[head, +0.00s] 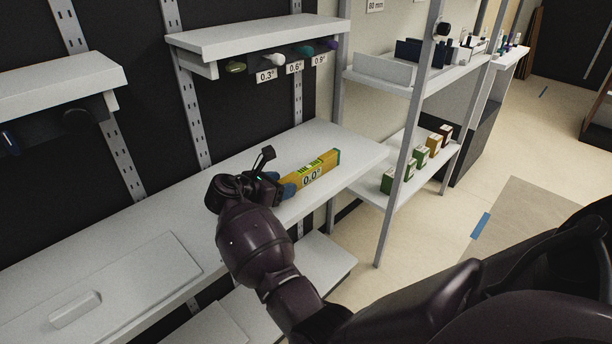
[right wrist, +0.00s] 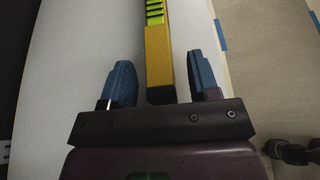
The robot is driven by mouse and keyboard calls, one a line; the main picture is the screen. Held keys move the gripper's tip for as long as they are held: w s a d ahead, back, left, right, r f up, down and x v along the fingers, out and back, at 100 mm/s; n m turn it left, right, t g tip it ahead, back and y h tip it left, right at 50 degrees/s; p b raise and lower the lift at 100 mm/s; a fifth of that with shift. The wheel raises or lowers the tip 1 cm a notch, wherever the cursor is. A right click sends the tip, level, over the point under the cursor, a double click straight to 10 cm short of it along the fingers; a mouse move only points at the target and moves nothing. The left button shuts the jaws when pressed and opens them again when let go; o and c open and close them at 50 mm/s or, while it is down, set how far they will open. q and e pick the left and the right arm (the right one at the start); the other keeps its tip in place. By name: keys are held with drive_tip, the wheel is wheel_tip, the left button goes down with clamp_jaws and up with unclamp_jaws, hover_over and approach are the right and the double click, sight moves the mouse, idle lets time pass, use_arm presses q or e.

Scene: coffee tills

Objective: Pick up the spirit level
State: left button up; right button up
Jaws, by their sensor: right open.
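The spirit level (head: 318,172) is a yellow bar with green markings and a "0.0°" label. It lies on the white shelf board (head: 225,205) near its right end. My right gripper (head: 283,184) is at the near left end of the level, with its blue fingers open. In the right wrist view the level's yellow end (right wrist: 158,60) lies between the two blue fingers (right wrist: 160,78), with a visible gap on each side. The level's far end is cut off in that view. My left gripper is not in view.
An upper shelf (head: 255,38) with coloured handles and angle labels hangs above the board. A metal post (head: 408,140) and a rack shelf (head: 425,168) with several small boxes stand to the right. A flat white panel (head: 110,295) lies on the left part of the board.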

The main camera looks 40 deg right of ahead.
drive_tip(key=shift+d+f, duration=0.5)
drive_tip(key=shift+d, duration=0.2)
drive_tip(key=shift+r, duration=0.2)
drive_tip(key=c, duration=0.7)
clamp_jaws()
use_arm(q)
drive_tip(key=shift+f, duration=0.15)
use_arm(e)
drive_tip(key=shift+r, duration=0.1)
